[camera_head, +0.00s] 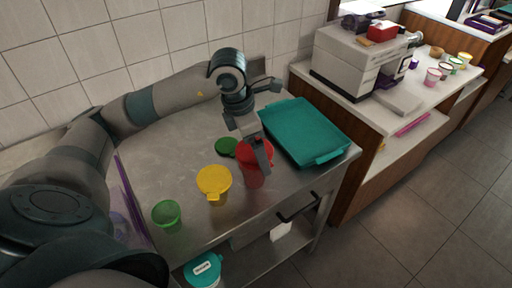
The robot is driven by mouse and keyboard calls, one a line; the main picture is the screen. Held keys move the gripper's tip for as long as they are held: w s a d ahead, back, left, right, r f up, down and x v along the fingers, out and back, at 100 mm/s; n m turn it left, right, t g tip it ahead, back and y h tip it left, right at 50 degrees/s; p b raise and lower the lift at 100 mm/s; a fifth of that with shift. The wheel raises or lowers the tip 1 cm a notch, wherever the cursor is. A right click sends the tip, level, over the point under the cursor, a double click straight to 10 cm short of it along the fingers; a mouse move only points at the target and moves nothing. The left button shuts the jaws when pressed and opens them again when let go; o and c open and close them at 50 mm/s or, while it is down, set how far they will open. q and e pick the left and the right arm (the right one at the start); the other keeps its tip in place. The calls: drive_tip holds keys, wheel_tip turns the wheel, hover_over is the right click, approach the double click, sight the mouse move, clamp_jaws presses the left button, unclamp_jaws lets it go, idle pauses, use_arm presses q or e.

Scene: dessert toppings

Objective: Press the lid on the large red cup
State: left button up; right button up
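The large red cup (253,179) stands upright on the metal table, right of the yellow cup. A red lid (247,157) shows at its top; I cannot tell whether it is seated fully. My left gripper (263,158) comes down from above, its dark fingers at the lid and covering part of it. Whether the fingers are open or shut, and whether they touch the lid, is unclear. My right gripper is not in view.
A yellow cup (214,183), a green cup (166,216) and a dark green lid (227,147) are on the table. A teal tray (340,143) lies close on the right. A wall stands behind. A counter with a white machine (345,66) is farther right.

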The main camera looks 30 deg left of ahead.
use_arm(q)
drive_tip(key=shift+f+b, duration=0.2)
drive_tip(key=shift+b, duration=0.8)
idle(1.8)
drive_tip(key=shift+f+b, duration=0.3)
drive_tip(key=shift+b, duration=0.25)
idle(1.3)
drive_tip(key=o, duration=0.8)
drive_tip(key=shift+a, duration=0.1)
drive_tip(key=shift+r+p, duration=0.45)
drive_tip(key=shift+r, duration=0.45)
drive_tip(key=shift+r+p, duration=1)
drive_tip(key=shift+r, duration=1.15)
drive_tip(key=shift+c, duration=0.6)
clamp_jaws()
